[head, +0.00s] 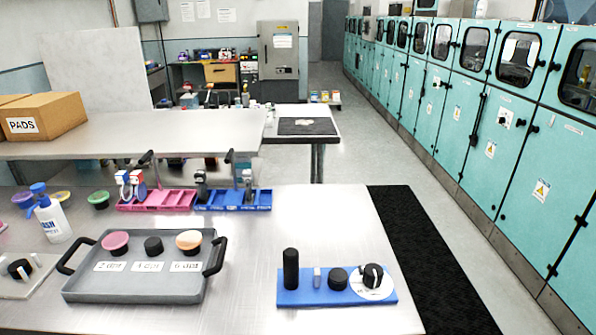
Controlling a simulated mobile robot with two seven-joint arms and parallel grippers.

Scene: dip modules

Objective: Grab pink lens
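A round piece with a pink top (115,240) sits at the left of a grey tray (135,290) on the near metal table; it looks like the pink lens. A black round piece (153,246) and a peach-topped piece (189,240) stand to its right in the tray. White labels lie in front of the three pieces. The tray has a dark handle at each end. Neither of my grippers shows in the head view, so nothing is seen touching the pink piece.
A blue board (306,298) with black cylinders and a dial lies right of the tray. A white bottle (52,220) stands left. Pink (157,207) and blue (232,207) racks line the far edge. Bare table separates tray and board.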

